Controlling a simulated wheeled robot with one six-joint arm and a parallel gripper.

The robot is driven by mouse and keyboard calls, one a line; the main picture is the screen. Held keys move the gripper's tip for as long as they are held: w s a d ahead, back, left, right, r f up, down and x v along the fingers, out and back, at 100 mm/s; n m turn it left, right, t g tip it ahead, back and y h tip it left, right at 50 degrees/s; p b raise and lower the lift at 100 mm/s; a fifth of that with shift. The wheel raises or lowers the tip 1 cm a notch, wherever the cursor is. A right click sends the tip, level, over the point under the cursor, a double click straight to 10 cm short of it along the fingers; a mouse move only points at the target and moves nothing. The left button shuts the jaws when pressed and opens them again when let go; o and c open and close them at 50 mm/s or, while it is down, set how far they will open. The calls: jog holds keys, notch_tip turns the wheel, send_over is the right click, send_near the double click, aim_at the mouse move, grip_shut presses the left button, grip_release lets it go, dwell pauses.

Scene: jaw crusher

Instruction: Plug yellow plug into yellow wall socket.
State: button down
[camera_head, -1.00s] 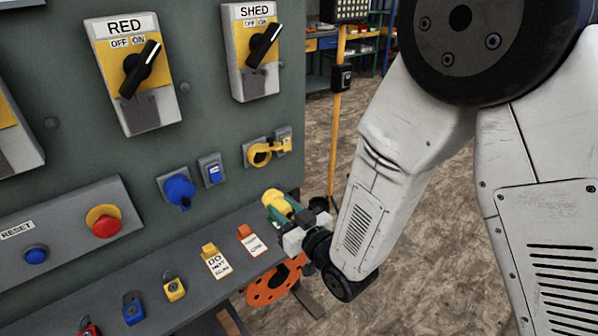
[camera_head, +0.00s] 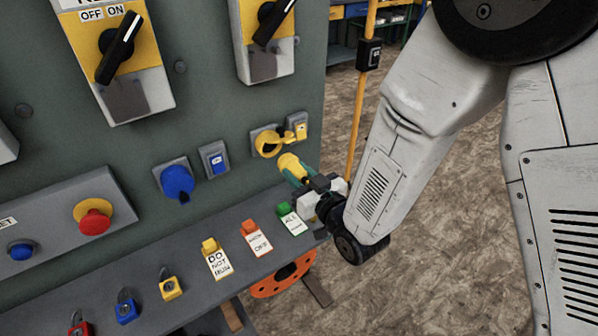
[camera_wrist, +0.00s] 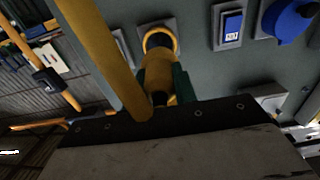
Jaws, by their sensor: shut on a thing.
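The yellow plug (camera_head: 288,162) is held between the green fingers of my gripper (camera_head: 295,173). It points up and left toward the panel, just below and right of the yellow wall socket (camera_head: 267,143). In the wrist view the plug (camera_wrist: 157,75) sits in front of the socket's round yellow opening (camera_wrist: 160,39), nearly in line with it.
A blue socket (camera_head: 178,182) and a small blue switch (camera_head: 214,159) are left of the yellow socket. The shelf below holds padlocks and tags, with a green tag (camera_head: 290,218) close under my gripper. A thick yellow bar (camera_wrist: 100,55) crosses the wrist view.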

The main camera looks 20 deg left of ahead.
aim_at(281, 157)
jog(key=shift+d, duration=0.15)
jog(key=shift+x, duration=2.85)
jog(key=shift+x, duration=1.05)
jog(key=c, duration=1)
grip_release()
jog(key=shift+s, duration=0.1)
jog(key=shift+c, duration=0.2)
jog(key=shift+v, duration=4.45)
